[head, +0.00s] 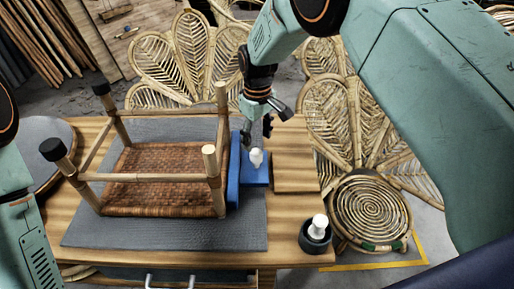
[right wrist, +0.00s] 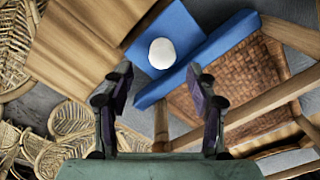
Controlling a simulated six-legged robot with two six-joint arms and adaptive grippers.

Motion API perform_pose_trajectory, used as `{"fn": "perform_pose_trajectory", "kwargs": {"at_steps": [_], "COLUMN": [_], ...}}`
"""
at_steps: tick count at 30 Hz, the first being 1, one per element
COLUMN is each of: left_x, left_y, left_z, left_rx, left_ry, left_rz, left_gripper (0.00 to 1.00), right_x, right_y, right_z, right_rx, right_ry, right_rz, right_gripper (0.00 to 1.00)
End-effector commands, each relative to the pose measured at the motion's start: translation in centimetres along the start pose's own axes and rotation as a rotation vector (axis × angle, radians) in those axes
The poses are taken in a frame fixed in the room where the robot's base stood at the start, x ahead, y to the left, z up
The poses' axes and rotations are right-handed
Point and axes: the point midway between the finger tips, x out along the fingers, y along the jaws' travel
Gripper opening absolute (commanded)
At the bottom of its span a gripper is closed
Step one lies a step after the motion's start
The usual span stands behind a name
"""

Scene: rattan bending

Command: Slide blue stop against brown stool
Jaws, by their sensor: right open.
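The brown stool (head: 165,180) lies with its woven seat down and its legs up on a grey mat; its seat also shows in the right wrist view (right wrist: 240,75). The blue stop (head: 234,185) stands along the stool's right side, very close to it; I cannot tell whether they touch. A white knob (head: 256,158) rises from the stop's flat base, and the stop shows in the right wrist view (right wrist: 205,52). My right gripper (head: 257,130) is open above the knob, its fingers apart and empty. In the right wrist view the knob appears just beyond the fingertips (right wrist: 160,82). My left gripper is out of view.
A wooden board (head: 296,160) lies right of the stop. A black cup (head: 316,238) with a white-topped object stands at the table's front right corner. Rattan chairs (head: 370,205) stand behind and right of the table. The grey mat (head: 160,234) is bare in front of the stool.

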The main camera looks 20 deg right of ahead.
Motion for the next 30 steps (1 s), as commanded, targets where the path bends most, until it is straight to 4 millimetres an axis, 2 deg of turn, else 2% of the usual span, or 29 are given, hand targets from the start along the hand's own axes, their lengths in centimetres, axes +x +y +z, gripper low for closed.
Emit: {"fn": "perform_pose_trajectory", "kwargs": {"at_steps": [3, 9, 14, 26, 30], "left_x": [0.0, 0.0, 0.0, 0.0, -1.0], "left_y": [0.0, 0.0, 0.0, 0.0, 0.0], "left_z": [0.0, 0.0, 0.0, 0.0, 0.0], "left_rx": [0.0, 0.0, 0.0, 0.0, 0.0], "left_ry": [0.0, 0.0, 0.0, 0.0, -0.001], "left_rz": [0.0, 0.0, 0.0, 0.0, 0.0], "left_gripper": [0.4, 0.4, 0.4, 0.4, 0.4], "right_x": [-2.4, -4.9, -5.6, -5.6, -6.6], "right_y": [0.0, 0.0, 0.0, 0.0, 0.1], "right_z": [0.0, 0.0, 0.1, 0.1, 0.1], "right_rx": [0.0, 0.001, 0.0, 0.0, 0.0], "right_ry": [0.003, 0.002, 0.001, 0.001, 0.001], "right_rz": [0.001, 0.0, -0.001, -0.001, -0.001], "right_gripper": [0.58, 0.58, 0.58, 0.58, 0.58]}}
